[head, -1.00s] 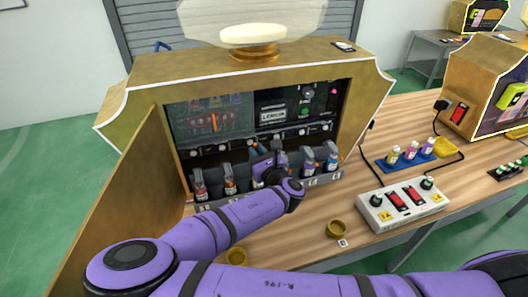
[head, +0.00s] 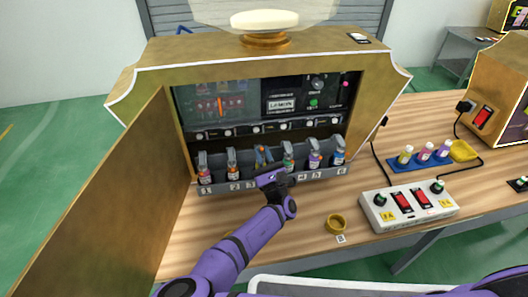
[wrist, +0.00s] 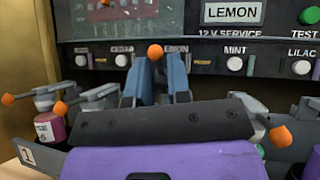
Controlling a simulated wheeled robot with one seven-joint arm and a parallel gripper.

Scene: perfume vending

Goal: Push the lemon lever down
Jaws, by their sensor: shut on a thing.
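The display (wrist: 231,13) reads LEMON. A row of orange-tipped levers stands over numbered bottles in the open machine. In the wrist view my gripper (wrist: 156,78) has its two blue-grey fingers pointing up at the third lever's orange tip (wrist: 155,52), which shows between them. I take this as the lemon lever, though its label is partly hidden. My gripper also shows in the head view (head: 264,163), shut on this lever, in front of the third place. The lever's shaft and the bottle behind it are hidden by my gripper.
Neighbouring levers stand close on both sides, with the second lever's tip (wrist: 60,108) and the fourth's (wrist: 281,136). The open door panel (head: 140,195) stands left.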

